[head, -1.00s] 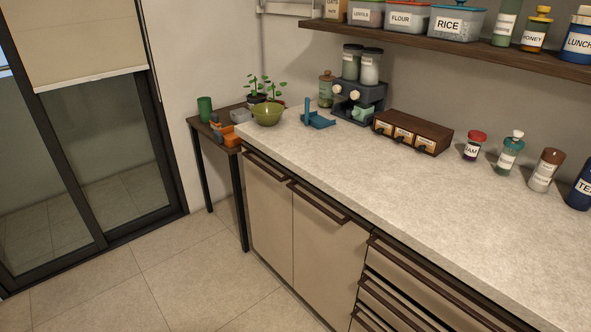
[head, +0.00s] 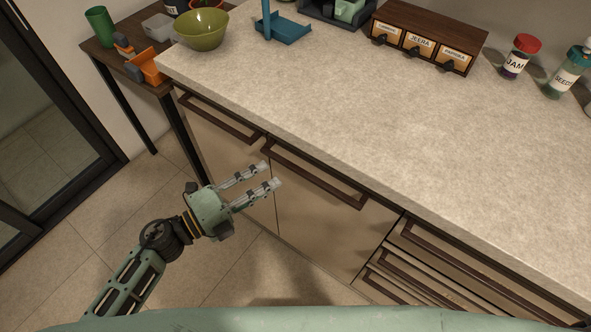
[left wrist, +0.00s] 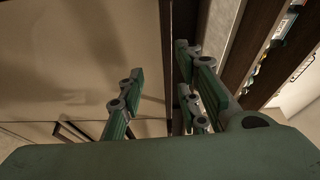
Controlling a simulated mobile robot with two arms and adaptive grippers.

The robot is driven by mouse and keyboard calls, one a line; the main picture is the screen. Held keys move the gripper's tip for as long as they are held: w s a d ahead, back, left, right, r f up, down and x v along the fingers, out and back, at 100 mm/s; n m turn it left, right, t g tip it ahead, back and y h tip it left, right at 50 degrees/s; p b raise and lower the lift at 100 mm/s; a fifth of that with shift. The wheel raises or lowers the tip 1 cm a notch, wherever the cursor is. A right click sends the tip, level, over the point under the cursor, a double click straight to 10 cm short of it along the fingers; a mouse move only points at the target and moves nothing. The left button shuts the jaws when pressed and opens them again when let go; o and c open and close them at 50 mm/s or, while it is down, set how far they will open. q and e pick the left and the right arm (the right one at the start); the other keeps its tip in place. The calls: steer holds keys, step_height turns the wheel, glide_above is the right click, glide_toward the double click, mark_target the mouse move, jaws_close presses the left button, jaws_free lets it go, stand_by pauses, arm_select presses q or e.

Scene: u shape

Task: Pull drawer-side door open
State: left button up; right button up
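The drawer-side door (head: 320,225) is the beige cabinet door just left of the drawers. It looks shut, with a long dark handle (head: 315,180) along its top edge. My left gripper (head: 271,175) is open and empty, its two fingers pointing right, in front of the cabinet near the left end of this handle. In the left wrist view, the fingers (left wrist: 160,92) are spread, with a beige cabinet face to the left and a dark vertical bar beyond the fingertips. No contact with the handle is visible. My right gripper is out of view.
Left of this door is another beige door with its own handle (head: 218,118). Drawers (head: 430,265) stand to the right. The stone countertop (head: 400,150) overhangs the handles. A small side table (head: 130,75) stands at the far left. The floor before the cabinet is clear.

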mark_target(293, 172)
arm_select(q)
steer(key=d, duration=0.1)
steer(key=d+r, duration=0.1)
steer(key=d+m, duration=0.1)
steer(key=shift+w+r+g+p, duration=0.25)
steer(key=shift+w+g+p, duration=0.05)
steer(key=shift+g, duration=0.1)
steer(key=x, duration=0.4)
steer(key=shift+p, duration=0.3)
steer(key=shift+w+d+f, duration=0.1)
steer(key=shift+w+d, duration=0.1)
steer(key=shift+d, duration=0.05)
steer(key=shift+w+d, duration=0.15)
steer(key=shift+d, duration=0.1)
steer(key=shift+c, duration=0.5)
steer(key=c, duration=0.4)
jaws_close()
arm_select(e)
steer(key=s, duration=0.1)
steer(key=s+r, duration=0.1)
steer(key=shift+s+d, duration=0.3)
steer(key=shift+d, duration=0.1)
arm_select(q)
steer(key=shift+f, duration=0.1)
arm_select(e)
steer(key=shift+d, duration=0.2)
